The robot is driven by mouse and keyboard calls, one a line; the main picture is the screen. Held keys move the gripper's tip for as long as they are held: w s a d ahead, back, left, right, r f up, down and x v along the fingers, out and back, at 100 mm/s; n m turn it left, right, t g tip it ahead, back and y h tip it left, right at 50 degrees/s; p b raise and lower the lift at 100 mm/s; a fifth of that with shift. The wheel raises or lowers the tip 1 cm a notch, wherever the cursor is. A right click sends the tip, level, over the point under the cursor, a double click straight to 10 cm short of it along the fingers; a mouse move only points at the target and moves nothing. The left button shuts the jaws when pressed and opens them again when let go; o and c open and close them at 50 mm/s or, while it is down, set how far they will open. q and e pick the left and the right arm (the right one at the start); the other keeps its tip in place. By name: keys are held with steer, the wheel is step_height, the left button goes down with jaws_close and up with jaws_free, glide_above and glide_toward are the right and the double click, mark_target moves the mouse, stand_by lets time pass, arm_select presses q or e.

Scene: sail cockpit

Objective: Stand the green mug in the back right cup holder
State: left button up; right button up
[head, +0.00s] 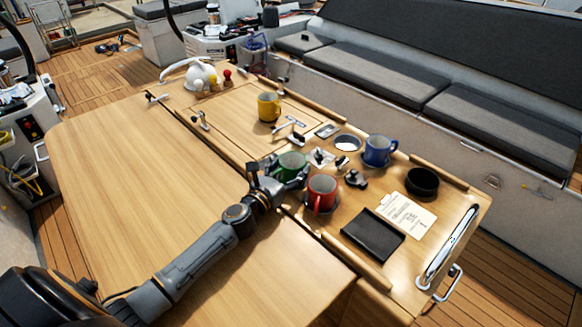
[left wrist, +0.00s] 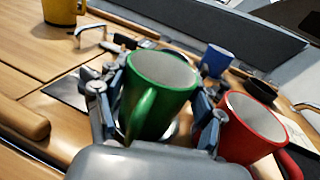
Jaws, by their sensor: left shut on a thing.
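The green mug (head: 291,163) is upright between the fingers of my left gripper (head: 279,172), over the table's middle ledge. In the left wrist view the green mug (left wrist: 158,95) fills the space between both fingers, and its handle points towards the camera. My left gripper is shut on it. An empty round cup holder (head: 347,143) with a metal rim lies behind and to the right of it. The blue mug (head: 377,151) stands just right of that holder. The gap under the green mug is hidden. My right gripper is not in view.
The red mug (head: 321,191) stands close to the right of my left gripper. A yellow mug (head: 268,107) stands farther back. A black tray (head: 373,235), a paper card (head: 406,214) and a black round dish (head: 422,181) lie to the right. The left tabletop (head: 130,175) is clear.

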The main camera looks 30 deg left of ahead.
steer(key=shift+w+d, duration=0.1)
arm_select(q)
steer(key=shift+f, duration=0.35)
steer(key=o, duration=1.2)
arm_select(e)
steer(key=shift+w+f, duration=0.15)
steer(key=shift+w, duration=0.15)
arm_select(q)
steer(key=shift+r, duration=0.15)
steer(key=shift+r, duration=0.3)
steer(key=s, duration=0.3)
steer(key=s+b, duration=0.1)
steer(key=s, duration=0.3)
steer(key=s+b, duration=0.1)
steer(key=s, duration=0.3)
steer(key=shift+a+f, duration=0.15)
steer(key=shift+a, duration=0.25)
steer(key=shift+s+a, duration=0.1)
steer(key=shift+s, duration=0.4)
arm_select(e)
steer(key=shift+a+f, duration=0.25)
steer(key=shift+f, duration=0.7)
